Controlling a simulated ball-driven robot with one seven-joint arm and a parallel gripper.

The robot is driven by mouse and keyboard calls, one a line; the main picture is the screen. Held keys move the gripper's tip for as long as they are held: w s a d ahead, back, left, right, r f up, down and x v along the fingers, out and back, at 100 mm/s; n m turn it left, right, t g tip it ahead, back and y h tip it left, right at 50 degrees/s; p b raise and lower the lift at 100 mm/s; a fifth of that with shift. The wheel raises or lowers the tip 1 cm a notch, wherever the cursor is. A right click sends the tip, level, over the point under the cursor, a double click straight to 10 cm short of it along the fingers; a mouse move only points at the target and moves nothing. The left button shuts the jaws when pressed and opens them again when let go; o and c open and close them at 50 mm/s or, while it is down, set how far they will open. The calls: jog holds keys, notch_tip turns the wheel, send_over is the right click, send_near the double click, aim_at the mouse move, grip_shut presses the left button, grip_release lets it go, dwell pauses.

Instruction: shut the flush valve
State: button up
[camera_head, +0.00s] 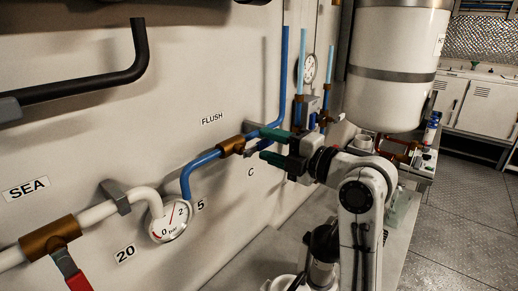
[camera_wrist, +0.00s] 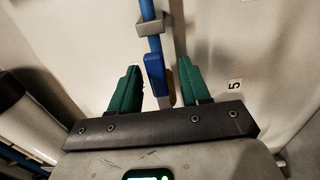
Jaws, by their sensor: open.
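The flush valve is a brass body (camera_head: 231,147) on a blue pipe, just below the FLUSH label (camera_head: 212,119) in the head view. My gripper (camera_head: 265,146) is open, its two green fingers pointing left at the valve from the right. In the wrist view, a blue handle (camera_wrist: 155,76) with a grey metal end stands between the spread fingers of the gripper (camera_wrist: 159,70). I see gaps on both sides of the handle, so it is not clamped. A brass edge (camera_wrist: 170,80) shows behind it. In the head view the fingers hide most of the handle.
A pressure gauge (camera_head: 171,221) sits left below the valve. The sea valve (camera_head: 50,238) with its red handle (camera_head: 74,273) is at the lower left. Vertical blue pipes and a white tank (camera_head: 393,70) stand to the right. A pipe clamp (camera_wrist: 151,26) shows beyond the handle.

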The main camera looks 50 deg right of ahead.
aim_at(268, 144)
jog(key=shift+w+r+p, duration=0.15)
jog(key=shift+w+p, duration=0.15)
jog(key=shift+w, duration=1.45)
jog(key=shift+c, duration=0.4)
grip_shut()
